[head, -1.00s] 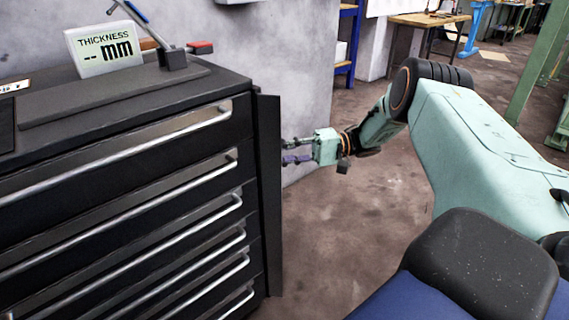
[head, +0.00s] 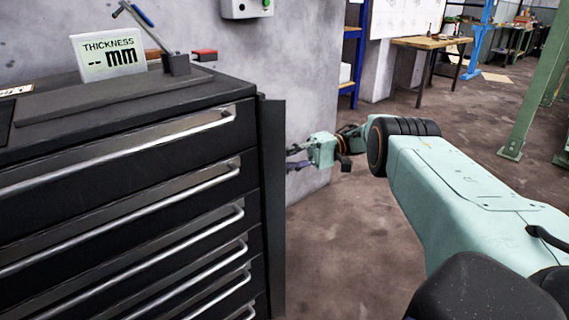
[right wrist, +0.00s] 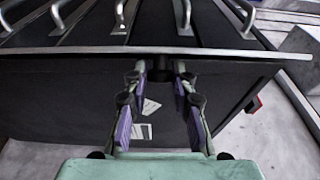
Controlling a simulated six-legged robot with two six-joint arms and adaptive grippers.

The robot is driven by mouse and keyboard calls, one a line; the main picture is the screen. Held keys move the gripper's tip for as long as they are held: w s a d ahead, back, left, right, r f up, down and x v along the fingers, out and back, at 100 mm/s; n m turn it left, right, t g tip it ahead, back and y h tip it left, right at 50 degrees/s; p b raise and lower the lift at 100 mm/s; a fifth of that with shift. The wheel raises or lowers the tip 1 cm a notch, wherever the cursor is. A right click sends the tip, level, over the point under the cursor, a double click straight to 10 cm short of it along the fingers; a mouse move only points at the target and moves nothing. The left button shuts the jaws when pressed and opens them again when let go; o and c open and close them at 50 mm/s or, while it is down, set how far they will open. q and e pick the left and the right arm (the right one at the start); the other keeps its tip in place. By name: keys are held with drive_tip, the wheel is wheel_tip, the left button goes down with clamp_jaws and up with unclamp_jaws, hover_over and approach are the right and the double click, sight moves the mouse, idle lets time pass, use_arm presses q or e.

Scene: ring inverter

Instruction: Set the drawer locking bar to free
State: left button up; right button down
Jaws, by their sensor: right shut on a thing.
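The drawer locking bar (head: 272,205) is a tall dark strip standing upright along the right front edge of the black drawer cabinet (head: 228,170). In the right wrist view the bar (right wrist: 90,51) crosses the picture as a long strip with a pale edge, beside the drawer handles. My right gripper (head: 292,158) is at the bar's outer side, partly hidden behind it. In the right wrist view its fingers (right wrist: 160,76) reach to the bar and are shut on it; the exact contact is hard to see. My left gripper is not in view.
Several drawers with long silver handles (head: 150,220) fill the cabinet front. A thickness gauge display (head: 108,56) and a small stand (head: 175,64) are on its top. A grey wall is behind. The floor (head: 350,240) right of the cabinet is clear.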

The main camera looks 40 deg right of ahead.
drive_tip(key=shift+w, duration=0.1)
idle(0.3)
drive_tip(key=c, duration=1.1)
unclamp_jaws()
